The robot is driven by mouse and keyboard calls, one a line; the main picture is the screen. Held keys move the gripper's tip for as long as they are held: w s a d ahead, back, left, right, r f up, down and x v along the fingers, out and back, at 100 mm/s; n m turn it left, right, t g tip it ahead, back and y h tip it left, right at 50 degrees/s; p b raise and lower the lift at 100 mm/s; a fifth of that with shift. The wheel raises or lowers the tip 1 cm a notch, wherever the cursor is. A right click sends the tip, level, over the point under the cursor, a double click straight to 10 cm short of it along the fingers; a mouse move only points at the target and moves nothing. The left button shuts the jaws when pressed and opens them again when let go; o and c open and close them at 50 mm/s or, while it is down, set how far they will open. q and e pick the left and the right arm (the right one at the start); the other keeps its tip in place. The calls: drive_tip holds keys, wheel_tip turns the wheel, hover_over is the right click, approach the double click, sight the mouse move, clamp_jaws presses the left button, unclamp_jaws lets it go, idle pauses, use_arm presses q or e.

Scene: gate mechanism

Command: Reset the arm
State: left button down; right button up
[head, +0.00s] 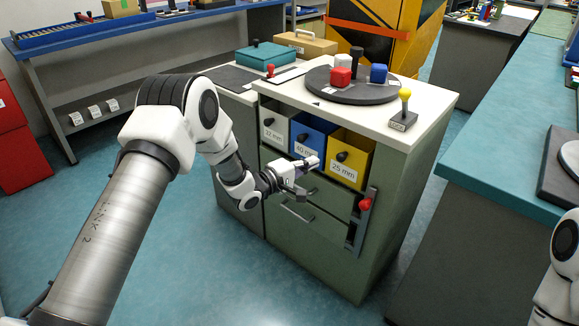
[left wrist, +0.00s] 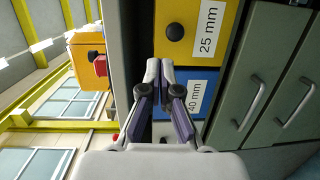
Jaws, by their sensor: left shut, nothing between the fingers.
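My left arm reaches in from the left to the front of a green cabinet (head: 390,215). My left gripper (head: 313,165) is shut and empty, in front of the blue bin (head: 307,132), labelled 40 mm. In the left wrist view the fingertips (left wrist: 159,68) meet in front of the blue bin (left wrist: 190,88) near the yellow bin (left wrist: 206,12). I cannot tell whether they touch anything. The yellow bin (head: 362,153) is labelled 25 mm and the grey bin (head: 272,122) 32 mm. Part of my right arm shows at the lower right, its gripper out of view.
A red knob (head: 365,204) sits on a vertical slotted plate at the cabinet's front right. Drawers with handles (head: 297,215) lie below the bins. On top are a dark turntable (head: 351,93) with red and blue blocks and a yellow-knobbed lever (head: 405,94). Open floor lies in front.

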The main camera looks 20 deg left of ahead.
use_arm(q)
drive_tip(key=s+d+f+g+y+p, duration=0.1)
drive_tip(key=s+f+g+p, duration=0.2)
drive_tip(key=s, duration=0.4)
drive_tip(key=s+d+f+g+y+p, duration=0.1)
drive_tip(key=s+f+p, duration=0.3)
drive_tip(key=s, duration=0.4)
drive_tip(key=s+f+g+y+p, duration=0.2)
drive_tip(key=s+f+p, duration=0.15)
drive_tip(key=s, duration=0.35)
drive_tip(key=s+a+f+m+g+y, duration=0.1)
drive_tip(key=s+m+g, duration=0.3)
drive_tip(key=s, duration=0.8)
drive_tip(key=s+a+f+m+g+y+p, duration=0.1)
drive_tip(key=s+a+f+m+g+y, duration=0.1)
drive_tip(key=s+m, duration=0.5)
drive_tip(key=s+a+g+y, duration=0.1)
drive_tip(key=s+a+g, duration=0.1)
drive_tip(key=s, duration=0.3)
drive_tip(key=shift+f+m+g+y, duration=0.3)
drive_tip(key=shift+m+g, duration=0.1)
use_arm(e)
wheel_tip(320, 180, up, 12)
drive_tip(key=shift+w+d+f, duration=0.25)
drive_tip(key=shift+w, duration=0.1)
